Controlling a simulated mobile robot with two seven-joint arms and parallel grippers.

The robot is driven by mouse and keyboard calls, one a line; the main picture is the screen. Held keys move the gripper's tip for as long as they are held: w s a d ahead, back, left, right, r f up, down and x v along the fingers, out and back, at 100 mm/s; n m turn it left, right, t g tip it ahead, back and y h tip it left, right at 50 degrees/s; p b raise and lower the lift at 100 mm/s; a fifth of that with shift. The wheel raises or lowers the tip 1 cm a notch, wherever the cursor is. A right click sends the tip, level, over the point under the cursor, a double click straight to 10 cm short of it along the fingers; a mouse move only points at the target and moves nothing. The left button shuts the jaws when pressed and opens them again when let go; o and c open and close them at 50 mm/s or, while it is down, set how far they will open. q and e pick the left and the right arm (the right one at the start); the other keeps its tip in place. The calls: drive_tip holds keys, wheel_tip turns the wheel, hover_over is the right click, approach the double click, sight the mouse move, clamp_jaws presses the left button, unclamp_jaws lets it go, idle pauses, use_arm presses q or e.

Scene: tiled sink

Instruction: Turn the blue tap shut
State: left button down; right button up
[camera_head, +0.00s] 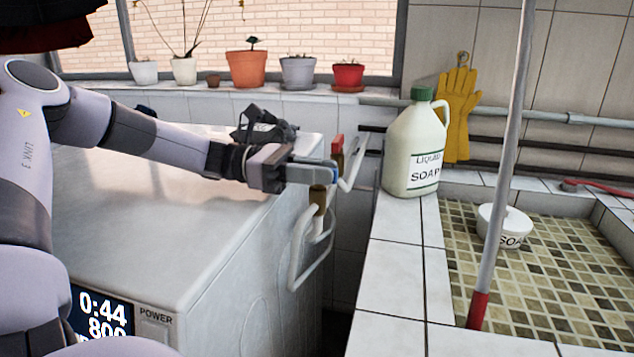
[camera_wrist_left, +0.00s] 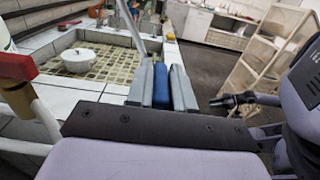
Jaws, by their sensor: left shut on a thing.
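The blue tap handle (camera_head: 334,175) is between the fingers of my left gripper (camera_head: 318,173), above a brass tap body (camera_head: 318,200). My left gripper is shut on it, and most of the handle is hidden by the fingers. In the left wrist view the blue handle (camera_wrist_left: 160,86) stands between the two grey fingers. My right gripper is not in the head view. A dark gripper-like shape (camera_wrist_left: 232,101) shows at the right of the left wrist view, too small to read its jaws.
A red tap (camera_head: 337,146) with a white pipe is just behind my left gripper. A soap jug (camera_head: 408,150) stands on the tiled ledge to the right. A red-tipped pole (camera_head: 500,165) crosses the sink, near a white pot (camera_head: 505,228).

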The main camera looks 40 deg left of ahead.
use_arm(q)
drive_tip(key=shift+r, duration=0.15)
drive_tip(key=c, duration=1.1)
unclamp_jaws()
drive_tip(key=shift+v, duration=3.55)
drive_tip(key=shift+w, duration=0.1)
